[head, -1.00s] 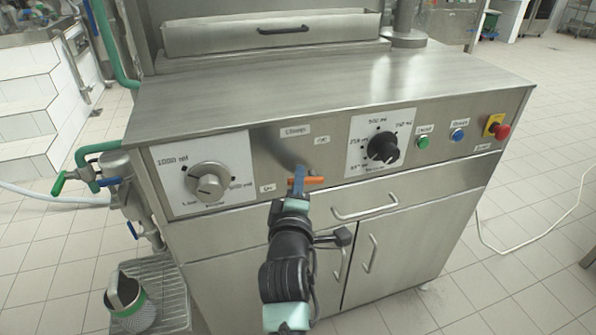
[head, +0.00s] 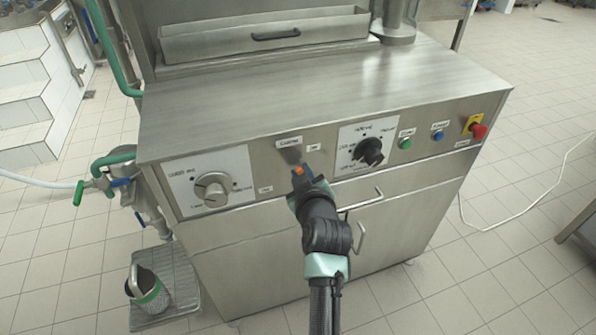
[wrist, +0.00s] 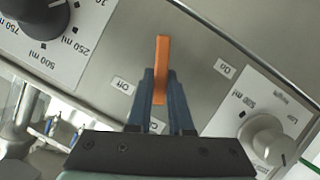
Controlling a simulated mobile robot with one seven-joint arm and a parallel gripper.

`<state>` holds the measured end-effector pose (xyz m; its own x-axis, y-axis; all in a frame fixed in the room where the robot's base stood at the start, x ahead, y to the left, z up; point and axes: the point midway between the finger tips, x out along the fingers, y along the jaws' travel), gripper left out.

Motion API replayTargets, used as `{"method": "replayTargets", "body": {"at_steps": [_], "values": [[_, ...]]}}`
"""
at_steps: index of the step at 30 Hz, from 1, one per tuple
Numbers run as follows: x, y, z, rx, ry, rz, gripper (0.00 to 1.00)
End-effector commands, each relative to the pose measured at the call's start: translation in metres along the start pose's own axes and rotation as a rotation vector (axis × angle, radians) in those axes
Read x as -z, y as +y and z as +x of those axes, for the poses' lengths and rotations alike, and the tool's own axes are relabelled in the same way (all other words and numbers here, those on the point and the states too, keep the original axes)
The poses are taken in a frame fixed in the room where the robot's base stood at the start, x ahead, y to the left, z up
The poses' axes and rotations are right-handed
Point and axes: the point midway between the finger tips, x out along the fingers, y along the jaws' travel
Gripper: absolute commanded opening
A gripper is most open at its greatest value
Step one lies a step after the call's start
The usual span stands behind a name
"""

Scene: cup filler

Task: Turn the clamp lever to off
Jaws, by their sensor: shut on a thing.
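The clamp lever is an orange bar (wrist: 161,68) on the steel front panel, between the "On" label (wrist: 226,70) and the "Off" label (wrist: 123,85). In the wrist view it stands upright in the picture between the blue fingers of my gripper (wrist: 159,78), which is shut on it. In the head view only a short orange piece of the lever (head: 298,171) shows at the tip of my gripper (head: 301,176); the rest is hidden. The "Off" label (head: 314,147) is above and right of it, the "On" label (head: 265,190) below and left.
A silver volume knob (head: 212,189) is left of the lever and a black knob (head: 368,152) right. Further right are a green button (head: 405,143), a blue button (head: 438,136) and a red emergency stop (head: 478,131).

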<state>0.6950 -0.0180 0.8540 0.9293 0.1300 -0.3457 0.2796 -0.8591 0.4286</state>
Motion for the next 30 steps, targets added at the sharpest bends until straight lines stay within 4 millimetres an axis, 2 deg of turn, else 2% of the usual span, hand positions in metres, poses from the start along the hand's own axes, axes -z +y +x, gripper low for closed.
{"method": "replayTargets", "body": {"at_steps": [6,15,30], "values": [[-0.002,0.009,0.001,0.069,0.001,0.176,0.00],[-0.004,0.014,0.002,0.141,0.000,0.345,0.00],[-0.005,0.017,0.002,0.175,-0.001,0.428,0.00]]}}
